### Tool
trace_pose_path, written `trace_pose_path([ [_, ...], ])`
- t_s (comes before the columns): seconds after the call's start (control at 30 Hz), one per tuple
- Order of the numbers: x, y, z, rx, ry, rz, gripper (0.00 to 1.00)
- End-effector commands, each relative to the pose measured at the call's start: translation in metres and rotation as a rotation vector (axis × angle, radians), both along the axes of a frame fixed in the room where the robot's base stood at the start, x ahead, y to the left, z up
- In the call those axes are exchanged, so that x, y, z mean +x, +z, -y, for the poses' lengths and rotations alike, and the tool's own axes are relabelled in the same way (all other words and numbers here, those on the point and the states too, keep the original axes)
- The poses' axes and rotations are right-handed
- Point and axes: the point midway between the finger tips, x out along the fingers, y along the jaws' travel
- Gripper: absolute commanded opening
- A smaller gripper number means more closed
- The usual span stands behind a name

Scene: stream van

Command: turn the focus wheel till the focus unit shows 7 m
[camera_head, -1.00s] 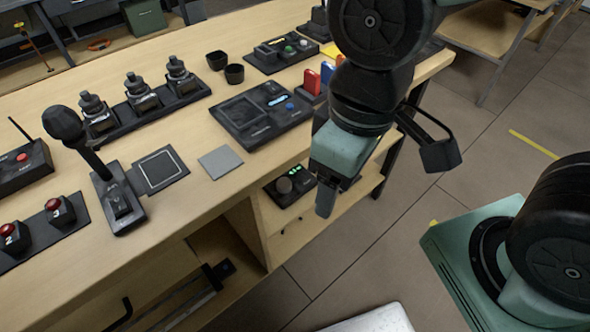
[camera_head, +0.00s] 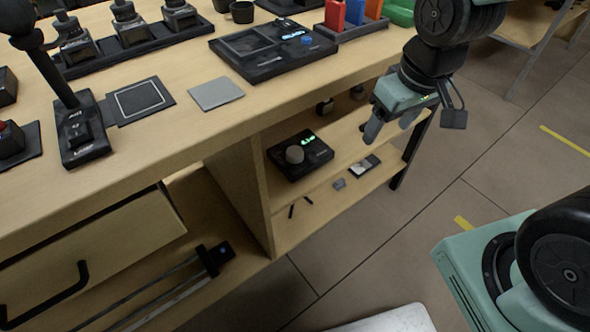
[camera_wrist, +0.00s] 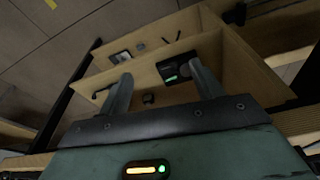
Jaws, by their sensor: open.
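The focus unit is a black box (camera_head: 311,161) on the shelf under the bench, with a grey round focus wheel (camera_head: 294,154) and a small green lit display (camera_head: 308,140) whose reading is too small to make out. The unit also shows in the wrist view (camera_wrist: 175,65), partly hidden behind a finger. My gripper (camera_head: 388,127) is open and empty, to the right of the unit and in front of the shelf opening, apart from the wheel. In the wrist view its two fingers (camera_wrist: 162,88) are spread wide toward the shelf.
The bench top (camera_head: 190,125) overhangs the shelf. A drawer (camera_head: 95,250) stands out at the lower left. Free floor (camera_head: 450,190) lies to the right.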

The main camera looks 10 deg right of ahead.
Motion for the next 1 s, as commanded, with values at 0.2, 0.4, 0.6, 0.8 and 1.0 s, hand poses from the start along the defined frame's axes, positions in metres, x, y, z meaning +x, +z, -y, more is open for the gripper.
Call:
trace_pose_path([
  [0.2, 0.041, -0.105, 0.068, -0.044, -0.012, 0.099, 0.66],
  [0.4, 0.07, -0.157, 0.08, -0.013, 0.191, 0.22, 0.66],
  [0.6, 0.084, -0.198, 0.049, 0.162, 0.41, 0.421, 0.66],
  [0.8, 0.089, -0.2, 0.011, 0.377, 0.498, 0.69, 0.66],
  [1.0, 0.091, -0.187, -0.004, 0.478, 0.498, 0.849, 0.66],
])
